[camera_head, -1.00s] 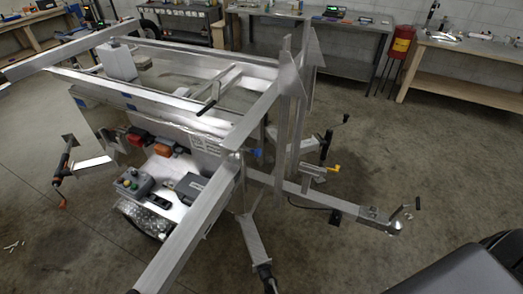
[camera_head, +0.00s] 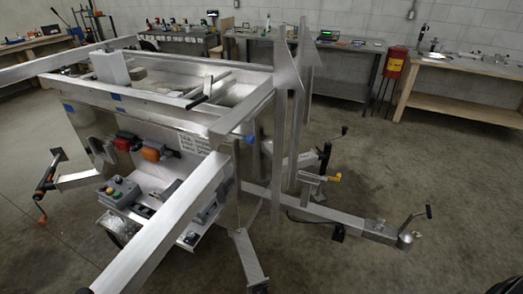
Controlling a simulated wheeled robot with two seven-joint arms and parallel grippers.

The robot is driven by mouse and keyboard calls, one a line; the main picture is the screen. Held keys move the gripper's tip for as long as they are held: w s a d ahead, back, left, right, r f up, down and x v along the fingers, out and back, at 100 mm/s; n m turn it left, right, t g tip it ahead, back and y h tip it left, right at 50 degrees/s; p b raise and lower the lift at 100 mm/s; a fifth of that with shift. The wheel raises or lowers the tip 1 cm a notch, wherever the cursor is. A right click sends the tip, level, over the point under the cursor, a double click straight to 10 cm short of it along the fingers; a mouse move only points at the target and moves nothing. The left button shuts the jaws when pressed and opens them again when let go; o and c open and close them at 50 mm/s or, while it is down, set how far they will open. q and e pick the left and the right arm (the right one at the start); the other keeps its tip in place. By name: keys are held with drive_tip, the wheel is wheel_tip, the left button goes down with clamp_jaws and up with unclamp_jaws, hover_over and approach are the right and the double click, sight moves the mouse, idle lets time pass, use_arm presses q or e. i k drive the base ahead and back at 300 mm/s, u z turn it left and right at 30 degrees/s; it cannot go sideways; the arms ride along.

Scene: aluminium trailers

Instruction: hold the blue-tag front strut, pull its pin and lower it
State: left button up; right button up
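The aluminium trailer (camera_head: 150,95) fills the middle of the head view. A small blue tag (camera_head: 248,140) shows at its front corner, just under the top frame, next to an upright metal strut (camera_head: 237,190). A sloping beam (camera_head: 165,225) crosses in front of the strut and hides part of it. I cannot make out a pin on the strut. Taller upright plates (camera_head: 295,110) stand right of the tag. Neither of my grippers is in view, so I cannot tell how they stand to the strut.
The drawbar (camera_head: 320,211) reaches right to a coupling (camera_head: 405,238), with a yellow-handled part (camera_head: 333,178) above it. A splayed leg (camera_head: 247,258) stands in front. Benches (camera_head: 470,87) and a red can (camera_head: 395,62) line the wall. The floor at lower right is mostly clear.

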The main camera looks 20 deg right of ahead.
sight(251, 139)
drive_tip(key=u, duration=0.05)
drive_tip(key=k, duration=1.2)
drive_tip(key=u, duration=0.55)
drive_tip(key=i, duration=1.4)
drive_tip(key=z, duration=0.85)
